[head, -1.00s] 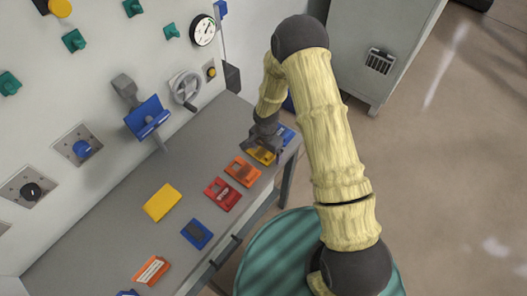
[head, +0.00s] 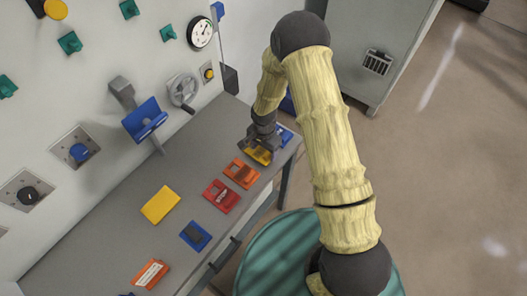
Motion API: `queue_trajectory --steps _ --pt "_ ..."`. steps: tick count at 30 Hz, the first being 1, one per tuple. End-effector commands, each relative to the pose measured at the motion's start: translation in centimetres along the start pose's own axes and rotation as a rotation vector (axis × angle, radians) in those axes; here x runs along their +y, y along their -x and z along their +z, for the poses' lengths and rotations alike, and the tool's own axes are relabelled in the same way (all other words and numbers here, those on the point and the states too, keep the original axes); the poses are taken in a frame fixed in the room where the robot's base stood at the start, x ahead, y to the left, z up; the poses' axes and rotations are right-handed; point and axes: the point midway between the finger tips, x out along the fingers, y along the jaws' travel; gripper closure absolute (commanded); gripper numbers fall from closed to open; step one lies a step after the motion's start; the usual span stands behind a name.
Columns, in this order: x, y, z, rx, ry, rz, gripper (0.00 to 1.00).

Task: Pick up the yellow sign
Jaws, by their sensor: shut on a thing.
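A yellow sign (head: 259,156) with a dark middle part lies near the far right end of the grey bench, partly hidden under my gripper. My gripper (head: 258,148) points down over it and is shut on it. I cannot tell whether this sign is lifted off the bench. A second, plain yellow block-like plate (head: 160,205) lies flat near the middle of the bench, apart from my gripper.
The grey bench (head: 110,217) also holds an orange sign (head: 241,173), a red sign (head: 221,196), a blue sign (head: 195,236), an orange-white sign (head: 150,273) and a blue sign (head: 285,136) beside my gripper. A wall panel with knobs and a crank (head: 183,90) stands behind.

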Motion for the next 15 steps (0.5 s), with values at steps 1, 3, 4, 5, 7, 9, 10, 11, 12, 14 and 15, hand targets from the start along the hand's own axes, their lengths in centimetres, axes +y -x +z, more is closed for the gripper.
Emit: queue_trajectory --steps 1,3,4,5,7,9,10,11,12,14,15 --pt "-0.1 0.7 -0.1 0.003 0.0 -0.004 0.56" --pt "-0.1 1.7 -0.1 0.003 -0.001 -0.005 0.56" --pt "-0.1 2.2 -0.1 0.002 -0.001 -0.005 0.56" --pt "-0.1 2.8 -0.1 0.003 0.0 -0.006 0.56" --pt "-0.1 4.0 -0.1 0.003 -0.001 -0.006 0.56" --pt "-0.1 5.3 -0.1 0.003 -0.001 -0.005 0.56" --pt "-0.1 5.8 -0.1 0.003 0.0 -0.006 0.56" --pt "-0.1 6.3 -0.1 0.002 0.001 -0.004 0.56" --pt "-0.1 6.9 -0.1 0.002 0.0 -0.005 0.56" --pt "0.0 7.6 0.0 0.002 0.0 -0.003 0.56" --pt "0.0 8.0 -0.1 0.002 0.001 -0.003 0.56"
